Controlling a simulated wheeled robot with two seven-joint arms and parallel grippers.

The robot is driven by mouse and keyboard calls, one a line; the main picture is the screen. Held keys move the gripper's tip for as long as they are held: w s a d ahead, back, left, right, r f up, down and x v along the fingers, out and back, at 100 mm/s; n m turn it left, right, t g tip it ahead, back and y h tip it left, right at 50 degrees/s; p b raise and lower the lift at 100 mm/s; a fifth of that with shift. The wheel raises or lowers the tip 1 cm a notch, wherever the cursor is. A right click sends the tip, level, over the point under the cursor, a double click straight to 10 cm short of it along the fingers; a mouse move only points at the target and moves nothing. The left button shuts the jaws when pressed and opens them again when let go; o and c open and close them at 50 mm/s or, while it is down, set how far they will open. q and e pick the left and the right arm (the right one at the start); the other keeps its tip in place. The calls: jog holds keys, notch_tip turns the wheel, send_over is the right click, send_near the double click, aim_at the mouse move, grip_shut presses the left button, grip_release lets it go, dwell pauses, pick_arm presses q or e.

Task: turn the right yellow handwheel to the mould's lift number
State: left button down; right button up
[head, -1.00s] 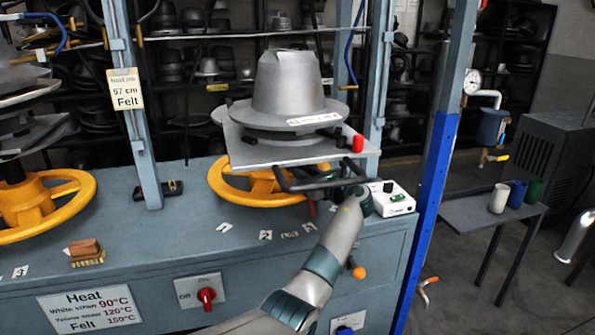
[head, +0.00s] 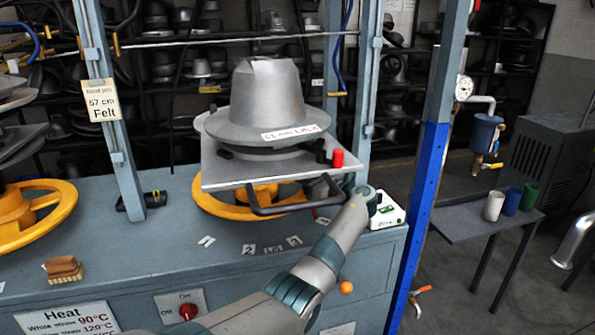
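The right yellow handwheel (head: 212,202) lies flat on the blue-grey bench, under a grey metal plate (head: 225,172). The plate hides its back and part of its hub. A grey hat-shaped mould (head: 268,95) stands on the plate. The label (head: 291,133) on its brim is too blurred to read surely. White number cards (head: 249,249) lie in front of the wheel. One looks like 2. My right arm reaches in from below, its wrist at the wheel's right side. A dark bar (head: 290,207) crosses the wheel's front right; I cannot tell if it is my gripper. My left gripper is out of view.
A second yellow handwheel (head: 40,213) is at the left. A brush (head: 65,268) lies between. A white box (head: 388,210) sits right of my wrist, partly covered. Red (head: 338,158) and black knobs are on the plate. A blue post (head: 425,190) stands at the right.

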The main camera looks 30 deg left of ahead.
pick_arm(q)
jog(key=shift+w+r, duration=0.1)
pick_arm(e)
jog(key=shift+w, duration=0.1)
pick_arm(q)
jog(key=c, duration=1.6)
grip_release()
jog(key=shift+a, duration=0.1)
